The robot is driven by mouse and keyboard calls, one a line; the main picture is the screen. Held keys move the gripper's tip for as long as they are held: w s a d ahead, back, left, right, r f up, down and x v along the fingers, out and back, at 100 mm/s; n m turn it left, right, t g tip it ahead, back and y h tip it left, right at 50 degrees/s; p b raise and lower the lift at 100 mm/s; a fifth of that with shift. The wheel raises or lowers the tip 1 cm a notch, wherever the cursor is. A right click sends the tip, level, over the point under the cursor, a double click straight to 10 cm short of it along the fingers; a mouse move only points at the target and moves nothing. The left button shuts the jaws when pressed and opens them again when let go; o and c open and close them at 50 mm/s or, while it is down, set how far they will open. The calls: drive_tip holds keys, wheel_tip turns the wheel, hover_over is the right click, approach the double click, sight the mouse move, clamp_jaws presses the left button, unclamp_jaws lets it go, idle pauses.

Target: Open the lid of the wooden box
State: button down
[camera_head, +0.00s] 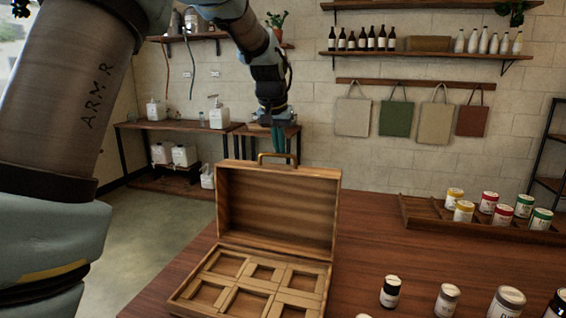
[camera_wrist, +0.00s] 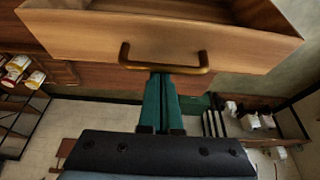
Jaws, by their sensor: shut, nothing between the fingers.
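The wooden box (camera_head: 200,305) stands on the table with its lid (camera_head: 277,205) raised, about upright, at the back. Its inside shows several square compartments, which look empty. A brass handle (camera_head: 277,155) is on the lid's top edge; it also shows in the wrist view (camera_wrist: 165,68). My gripper (camera_head: 285,150) is just behind and above the lid's edge, pointing down. In the wrist view its green fingers (camera_wrist: 161,78) are shut together, with their tips at the handle's bar. Whether they touch the handle I cannot tell.
The reddish wooden table (camera_head: 375,245) has free room right of the box. A wooden rack (camera_head: 425,215) with several colored cans is at the back right. Several small jars, one of them black and white (camera_head: 390,291), stand at the front right.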

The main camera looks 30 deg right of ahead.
sight(275, 170)
drive_tip(key=s+a, duration=0.1)
drive_tip(key=s+a+b, duration=0.1)
drive_tip(key=s+a, duration=0.1)
drive_tip(key=shift+s+a+r, duration=0.15)
drive_tip(key=shift+s+r, duration=0.1)
drive_tip(key=shift+r, duration=0.1)
drive_tip(key=shift+w, duration=0.1)
